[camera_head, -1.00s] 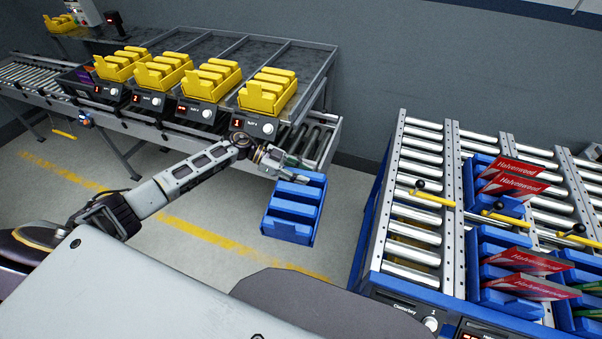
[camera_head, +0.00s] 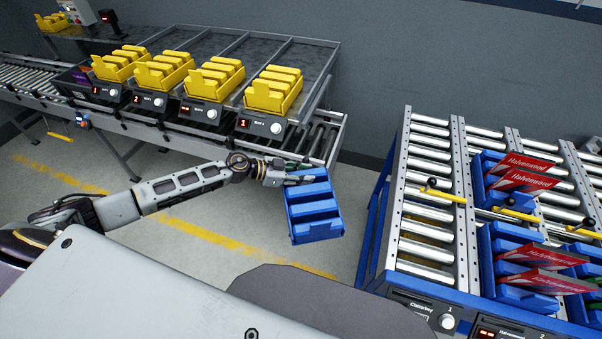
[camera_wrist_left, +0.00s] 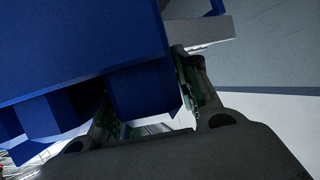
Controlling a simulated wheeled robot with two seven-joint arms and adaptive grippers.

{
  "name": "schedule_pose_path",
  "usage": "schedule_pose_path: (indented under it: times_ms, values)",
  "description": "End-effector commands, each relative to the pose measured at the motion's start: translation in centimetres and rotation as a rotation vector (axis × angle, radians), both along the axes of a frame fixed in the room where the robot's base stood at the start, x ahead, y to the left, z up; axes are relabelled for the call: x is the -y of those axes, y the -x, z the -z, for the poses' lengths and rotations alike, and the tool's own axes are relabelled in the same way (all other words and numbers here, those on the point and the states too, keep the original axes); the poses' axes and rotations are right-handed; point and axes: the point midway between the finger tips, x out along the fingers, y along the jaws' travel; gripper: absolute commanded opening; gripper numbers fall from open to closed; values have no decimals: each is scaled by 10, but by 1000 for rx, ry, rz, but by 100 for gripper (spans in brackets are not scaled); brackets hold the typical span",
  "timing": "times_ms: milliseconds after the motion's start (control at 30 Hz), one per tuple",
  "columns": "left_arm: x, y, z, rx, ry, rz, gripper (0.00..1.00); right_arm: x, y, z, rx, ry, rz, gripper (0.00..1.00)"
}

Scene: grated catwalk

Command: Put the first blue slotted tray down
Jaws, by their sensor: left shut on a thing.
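The first blue slotted tray (camera_head: 314,212) hangs in the air in the head view, over the floor between the yellow-bin line and the roller rack. It is empty and tilted a little. My left gripper (camera_head: 290,178) is shut on its far edge. In the left wrist view the tray (camera_wrist_left: 75,45) fills the upper left and its edge lies between the fingers of the left gripper (camera_wrist_left: 150,105). My right gripper is not in view.
A roller rack (camera_head: 425,215) stands at the right; its nearest lane is bare. Blue trays with red Halvorwood boxes (camera_head: 525,165) fill the lane beside it. Yellow levers (camera_head: 440,195) stick up from the rack. Yellow bins (camera_head: 273,90) stand on the line at the back left.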

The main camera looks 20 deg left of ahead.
Motion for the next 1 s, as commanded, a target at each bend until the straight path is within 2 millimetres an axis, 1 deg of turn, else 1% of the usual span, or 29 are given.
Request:
schedule_pose_path:
  times_ms: [133, 400, 767, 1000]
  values:
    - [4, 2, 0, 1, 0, -70, 0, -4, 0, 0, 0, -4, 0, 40]
    - [6, 5, 0, 3, 1, -185, 0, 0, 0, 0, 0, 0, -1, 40]
    - [9, 8, 1, 3, 3, -255, 0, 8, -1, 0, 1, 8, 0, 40]
    - [9, 11, 2, 3, 6, -299, 0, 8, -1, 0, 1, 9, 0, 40]
